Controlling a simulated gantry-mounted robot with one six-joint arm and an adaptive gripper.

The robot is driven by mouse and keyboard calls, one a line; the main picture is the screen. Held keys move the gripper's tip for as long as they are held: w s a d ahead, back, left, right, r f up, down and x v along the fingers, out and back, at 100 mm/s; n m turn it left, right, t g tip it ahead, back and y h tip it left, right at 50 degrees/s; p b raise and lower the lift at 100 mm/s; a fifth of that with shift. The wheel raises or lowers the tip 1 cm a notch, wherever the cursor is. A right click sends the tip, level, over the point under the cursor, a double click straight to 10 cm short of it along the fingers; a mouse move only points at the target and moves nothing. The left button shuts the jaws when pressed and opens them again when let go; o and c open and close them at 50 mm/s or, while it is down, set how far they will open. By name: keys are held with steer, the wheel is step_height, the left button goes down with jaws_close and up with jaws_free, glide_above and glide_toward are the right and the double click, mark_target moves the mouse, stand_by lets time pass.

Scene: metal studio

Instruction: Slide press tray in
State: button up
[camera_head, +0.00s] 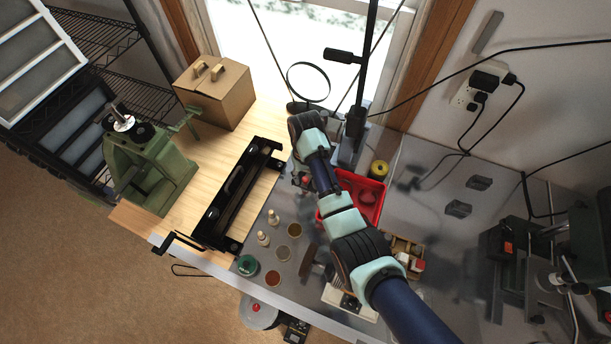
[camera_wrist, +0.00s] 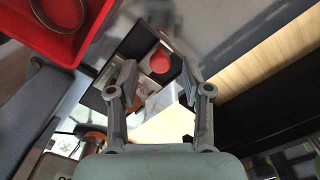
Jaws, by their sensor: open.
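In the wrist view, a small dark, square-edged device (camera_wrist: 140,42) with a round red knob (camera_wrist: 160,62) lies beyond my gripper (camera_wrist: 158,78). It may be the press; I cannot make out its tray. My two grey fingers are apart, with the knob seen between them and a pale, shiny surface below it. I cannot tell if they touch anything. In the head view, the red knob (camera_head: 304,180) shows beside my wrist, and my arm hides my fingertips. A green press (camera_head: 152,160) stands at the left end of the wooden table.
A red bin (camera_head: 374,187) stands just right of the arm and shows in the wrist view (camera_wrist: 75,45). A long black machine (camera_head: 238,195) with a crank lies to the left. Small bottles and round tins (camera_head: 246,265) stand in front. A cardboard box (camera_head: 213,90) sits behind.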

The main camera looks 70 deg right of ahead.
steer(key=shift+f, duration=0.9)
jaws_close()
